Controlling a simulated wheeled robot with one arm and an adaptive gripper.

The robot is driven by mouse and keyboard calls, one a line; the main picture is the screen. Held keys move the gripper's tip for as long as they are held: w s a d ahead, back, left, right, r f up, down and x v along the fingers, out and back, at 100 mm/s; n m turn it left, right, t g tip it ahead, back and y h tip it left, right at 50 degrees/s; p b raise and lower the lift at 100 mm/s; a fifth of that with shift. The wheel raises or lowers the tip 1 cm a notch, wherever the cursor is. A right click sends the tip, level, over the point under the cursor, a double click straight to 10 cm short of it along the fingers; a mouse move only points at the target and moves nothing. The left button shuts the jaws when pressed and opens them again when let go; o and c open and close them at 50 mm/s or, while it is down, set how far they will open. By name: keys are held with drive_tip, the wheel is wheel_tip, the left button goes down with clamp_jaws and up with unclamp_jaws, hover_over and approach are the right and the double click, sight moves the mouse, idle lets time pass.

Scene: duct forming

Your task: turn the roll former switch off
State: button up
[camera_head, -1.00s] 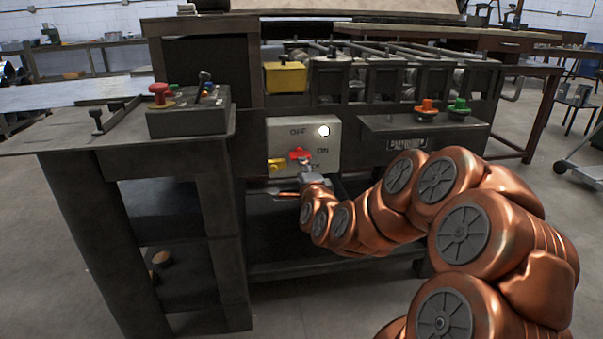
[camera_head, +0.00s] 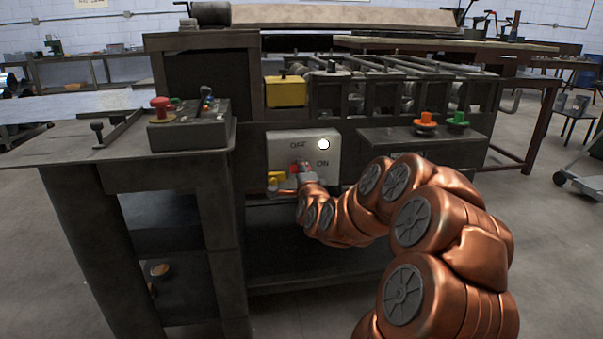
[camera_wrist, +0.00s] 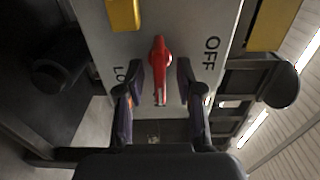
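The white switch panel (camera_head: 287,143) with OFF and ON lettering is on the machine's front in the head view. Its red switch (camera_head: 296,166) is partly hidden by my gripper (camera_head: 300,180), which is right in front of it. In the wrist view the red switch handle (camera_wrist: 160,68) stands between the two fingers of my gripper (camera_wrist: 157,88). The fingers are open, with a visible gap on each side of the handle. The OFF lettering is beside the right finger. Other lettering on the left is partly covered by the left finger.
A yellow part (camera_head: 277,178) is beside the red switch, and a yellow box (camera_head: 285,91) is above the panel. A control box (camera_head: 190,132) with a red button stands on the left table. Orange (camera_head: 426,119) and green (camera_head: 458,119) knobs are on the right ledge.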

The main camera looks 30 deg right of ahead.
drive_tip(key=shift+w, duration=0.2)
drive_tip(key=shift+c, duration=0.2)
clamp_jaws()
